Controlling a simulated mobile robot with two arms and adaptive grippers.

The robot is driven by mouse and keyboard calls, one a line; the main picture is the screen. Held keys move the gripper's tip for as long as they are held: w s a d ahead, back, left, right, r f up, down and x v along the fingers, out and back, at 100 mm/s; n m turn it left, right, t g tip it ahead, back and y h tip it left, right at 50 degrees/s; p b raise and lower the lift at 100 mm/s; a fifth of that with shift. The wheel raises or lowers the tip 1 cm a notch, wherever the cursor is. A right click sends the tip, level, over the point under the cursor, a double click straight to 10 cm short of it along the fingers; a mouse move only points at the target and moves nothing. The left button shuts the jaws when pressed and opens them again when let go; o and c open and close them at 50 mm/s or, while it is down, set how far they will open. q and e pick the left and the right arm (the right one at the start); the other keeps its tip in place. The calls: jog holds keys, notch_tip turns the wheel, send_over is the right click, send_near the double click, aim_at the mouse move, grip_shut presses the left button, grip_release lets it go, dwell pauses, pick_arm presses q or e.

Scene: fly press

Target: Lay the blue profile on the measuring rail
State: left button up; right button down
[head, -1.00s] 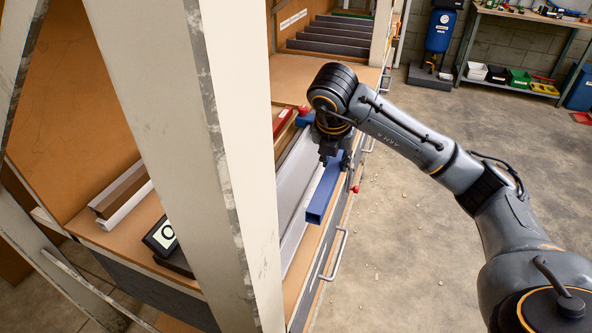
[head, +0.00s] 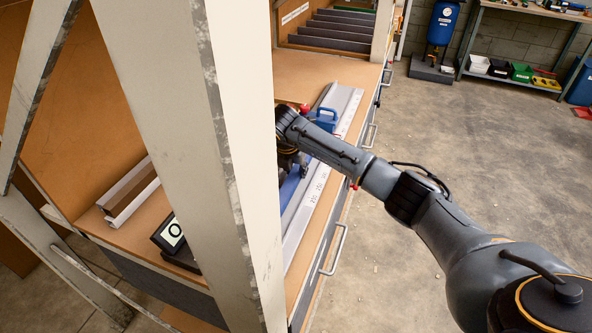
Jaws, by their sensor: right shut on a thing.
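The blue profile (head: 289,187) is partly visible below my right gripper (head: 289,165). The gripper is shut on it; its fingertips are mostly hidden by my arm and the pale post. The measuring rail (head: 318,190) runs lengthwise along the bench, with a marked white scale strip on its right side. The profile lies over the rail's left part, beside the scale. I cannot tell whether it touches the rail. A blue stop block (head: 324,117) sits at the rail's far part. My left gripper is out of view.
A pale post (head: 185,140) blocks much of the near bench. Brown and white profiles (head: 130,190) and a display box (head: 168,234) lie left of it. A dark slotted rack (head: 345,28) stands at the back.

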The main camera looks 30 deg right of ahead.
jog(key=shift+f, duration=0.65)
jog(key=c, duration=1.3)
grip_release()
jog(key=shift+c, duration=0.2)
jog(key=b+v, duration=0.2)
jog(key=v, duration=1)
jog(key=shift+s, duration=0.1)
